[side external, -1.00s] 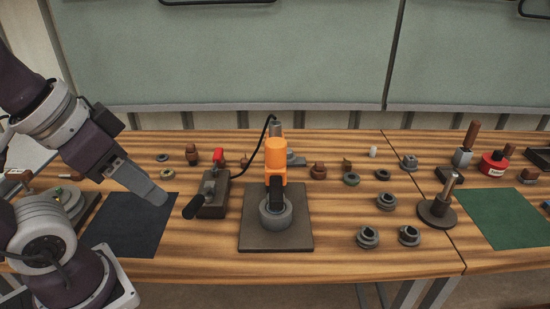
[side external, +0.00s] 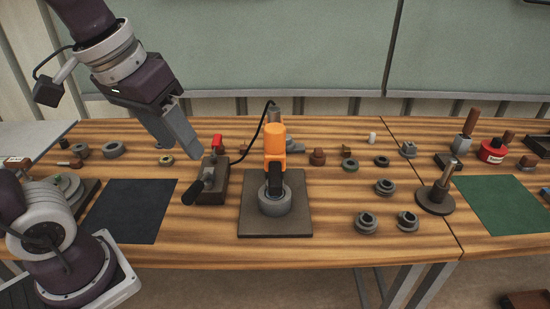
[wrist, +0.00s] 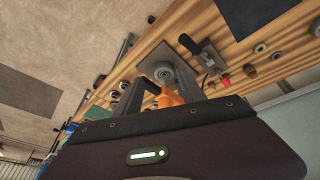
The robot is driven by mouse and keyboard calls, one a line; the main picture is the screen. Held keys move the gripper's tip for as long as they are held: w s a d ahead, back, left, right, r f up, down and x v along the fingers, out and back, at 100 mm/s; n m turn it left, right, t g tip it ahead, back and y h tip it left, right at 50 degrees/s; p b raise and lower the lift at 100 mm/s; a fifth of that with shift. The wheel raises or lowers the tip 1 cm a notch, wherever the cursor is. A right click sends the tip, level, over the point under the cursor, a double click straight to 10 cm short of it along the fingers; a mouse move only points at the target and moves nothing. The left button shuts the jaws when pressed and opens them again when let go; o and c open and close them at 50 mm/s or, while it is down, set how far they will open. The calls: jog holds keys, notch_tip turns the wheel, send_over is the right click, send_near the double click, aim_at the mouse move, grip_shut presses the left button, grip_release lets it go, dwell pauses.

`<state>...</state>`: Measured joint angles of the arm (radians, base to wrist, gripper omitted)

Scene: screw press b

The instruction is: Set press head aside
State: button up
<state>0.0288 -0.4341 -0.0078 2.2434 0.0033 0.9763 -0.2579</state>
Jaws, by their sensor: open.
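The press stands mid-table with an orange cylindrical head (side external: 274,145) and a dark part under it. This reaches down to a grey ring (side external: 275,204) on a dark square plate (side external: 275,231). My gripper (side external: 192,152) is at the left, raised above the table and apart from the press, pointing down and to the right. In the wrist view, my gripper (wrist: 160,88) has its two fingers spread, with nothing held between them. The orange head (wrist: 167,98) shows past them, partly hidden by my gripper body, and the grey ring (wrist: 164,73) lies beyond.
A lever box (side external: 214,186) with a red part stands left of the press, and a black cable rises near the head. A dark mat (side external: 132,211) lies left and a green mat (side external: 505,211) right. A rod on a round base (side external: 437,200) and several grey rings stand between.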

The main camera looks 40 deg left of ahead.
jog(key=w+d+f+n+g, duration=0.2)
jog(key=w+n, duration=0.1)
jog(key=w, duration=0.7)
jog(key=n+g, duration=0.2)
jog(key=n, duration=0.1)
send_near(275, 175)
jog(key=shift+s+a+f, duration=0.25)
jog(key=shift+s+f, duration=0.15)
jog(key=shift+s, duration=0.15)
jog(key=shift+w+d+f, duration=0.2)
jog(key=shift+w+f, duration=0.45)
jog(key=shift+f, duration=0.35)
notch_tip(275, 175, down, 6)
jog(key=shift+f, duration=0.2)
jog(key=shift+c, duration=0.2)
grip_shut()
jog(key=shift+r, duration=0.1)
